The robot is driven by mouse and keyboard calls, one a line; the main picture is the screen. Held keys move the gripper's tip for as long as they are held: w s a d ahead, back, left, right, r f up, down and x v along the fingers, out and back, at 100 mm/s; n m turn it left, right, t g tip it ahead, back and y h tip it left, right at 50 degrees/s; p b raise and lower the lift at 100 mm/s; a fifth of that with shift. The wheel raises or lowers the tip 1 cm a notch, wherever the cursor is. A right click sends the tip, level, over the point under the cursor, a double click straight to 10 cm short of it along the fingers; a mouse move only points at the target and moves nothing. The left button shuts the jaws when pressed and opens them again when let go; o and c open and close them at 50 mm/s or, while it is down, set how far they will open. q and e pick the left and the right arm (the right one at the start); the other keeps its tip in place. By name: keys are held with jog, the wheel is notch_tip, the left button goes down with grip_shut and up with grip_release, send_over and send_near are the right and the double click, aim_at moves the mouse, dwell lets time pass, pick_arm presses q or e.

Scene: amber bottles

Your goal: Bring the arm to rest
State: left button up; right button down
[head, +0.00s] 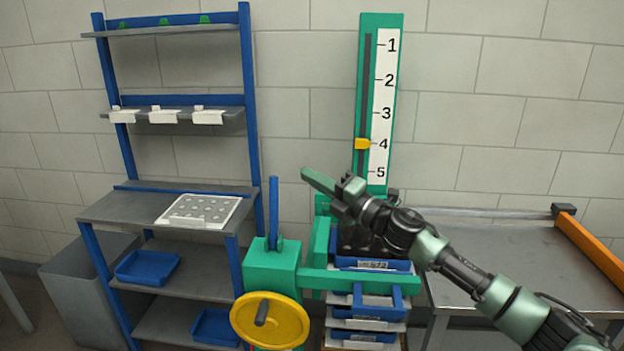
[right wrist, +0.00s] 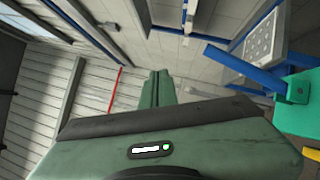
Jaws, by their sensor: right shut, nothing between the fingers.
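My right arm comes in from the lower right of the head view. Its green right gripper (head: 310,175) points up and left, in front of the wall and left of the numbered scale. The fingers are together with nothing between them. In the right wrist view the shut fingers (right wrist: 157,88) point away toward the wall and ceiling, touching nothing. My left gripper is not in view.
A green stand with a yellow handwheel (head: 270,320) and a stack of blue trays (head: 372,264) lie below the arm. The scale's yellow pointer (head: 362,144) is near 4. A blue-framed shelf (head: 247,60) stands left. A grey table (head: 500,260) is right.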

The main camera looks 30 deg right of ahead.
jog(key=shift+s+r, duration=0.1)
jog(key=s+a+f+m+g+h, duration=0.1)
jog(key=s+a+f+m+h, duration=0.2)
jog(key=f+m, duration=0.4)
jog(key=s+a+f+m+g+h, duration=0.25)
jog(key=s+f+m, duration=0.2)
jog(key=f, duration=0.55)
jog(key=s+a+f+m+g+h, duration=0.1)
jog(key=s+a+f+m+h, duration=0.15)
jog(key=s+f+m, duration=0.45)
jog(key=s+a+f+m+g, duration=0.2)
jog(key=s+f+g, duration=0.25)
jog(key=s, duration=0.45)
jog(key=s+a+f+m+g, duration=0.1)
jog(key=s+f+m+g, duration=0.15)
jog(key=s+f, duration=0.45)
jog(key=s+a+f+m+g, duration=0.2)
jog(key=s+g, duration=0.2)
jog(key=s, duration=0.7)
notch_tip(320, 180, down, 28)
jog(key=s, duration=0.2)
jog(key=s+d+f+g, duration=0.2)
jog(key=s+d+f, duration=0.1)
jog(key=s+f, duration=1.2)
jog(key=shift+s+d+f+n+b, duration=0.25)
jog(key=shift+s+n+b, duration=0.2)
jog(key=shift+s, duration=0.15)
